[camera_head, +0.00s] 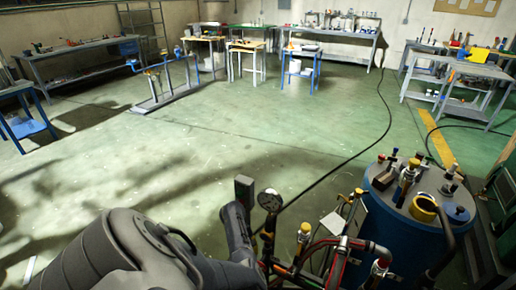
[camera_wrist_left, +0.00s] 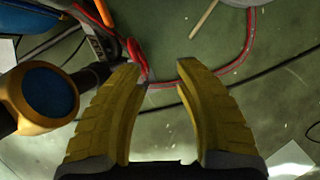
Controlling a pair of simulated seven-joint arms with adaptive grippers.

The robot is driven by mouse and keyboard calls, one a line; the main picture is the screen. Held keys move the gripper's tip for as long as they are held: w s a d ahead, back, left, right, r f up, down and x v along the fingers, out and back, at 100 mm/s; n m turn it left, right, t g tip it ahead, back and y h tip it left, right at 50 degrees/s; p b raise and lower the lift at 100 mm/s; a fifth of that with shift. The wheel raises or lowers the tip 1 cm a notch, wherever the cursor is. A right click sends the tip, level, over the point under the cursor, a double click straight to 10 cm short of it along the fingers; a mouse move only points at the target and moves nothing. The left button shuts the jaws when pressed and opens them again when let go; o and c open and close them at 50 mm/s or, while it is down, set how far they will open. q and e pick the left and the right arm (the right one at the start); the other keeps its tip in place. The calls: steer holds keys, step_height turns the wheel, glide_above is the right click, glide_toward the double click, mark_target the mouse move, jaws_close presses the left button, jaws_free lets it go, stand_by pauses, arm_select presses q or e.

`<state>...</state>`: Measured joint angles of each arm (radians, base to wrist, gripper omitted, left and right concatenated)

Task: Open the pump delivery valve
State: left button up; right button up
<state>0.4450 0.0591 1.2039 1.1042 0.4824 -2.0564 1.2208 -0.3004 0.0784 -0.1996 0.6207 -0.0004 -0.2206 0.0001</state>
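In the left wrist view my left gripper (camera_wrist_left: 161,66) has two ribbed yellow fingers spread apart, with only floor and part of a red hose (camera_wrist_left: 247,50) showing between and beyond them. A red looped part (camera_wrist_left: 137,52) shows close to the left fingertip; I cannot tell if they touch. A yellow fitting with a round blue top (camera_wrist_left: 48,92) is left of the fingers. In the head view my grey left arm fills the bottom left and its fingers cannot be made out. Yellow-topped valves (camera_head: 304,232) stand among pipes there. Which one is the pump delivery valve is unclear.
A pressure gauge (camera_head: 270,200) stands close to my arm. A blue drum (camera_head: 385,218) with several fittings on its lid is at the right. Red hoses (camera_head: 338,262) crowd the bottom middle. Open green floor (camera_head: 200,140) lies beyond; benches line the far walls.

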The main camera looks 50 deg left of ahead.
arm_select(q)
steer(key=d+m+y, duration=0.1)
steer(key=m, duration=0.3)
step_height(320, 180, up, 9)
steer(key=m+y, duration=0.3)
steer(key=m, duration=2.5)
glide_above(260, 262)
steer(key=shift+m, duration=0.3)
step_height(260, 262, down, 17)
steer(key=shift+f, duration=0.15)
steer(key=shift+o, duration=0.2)
jaws_close()
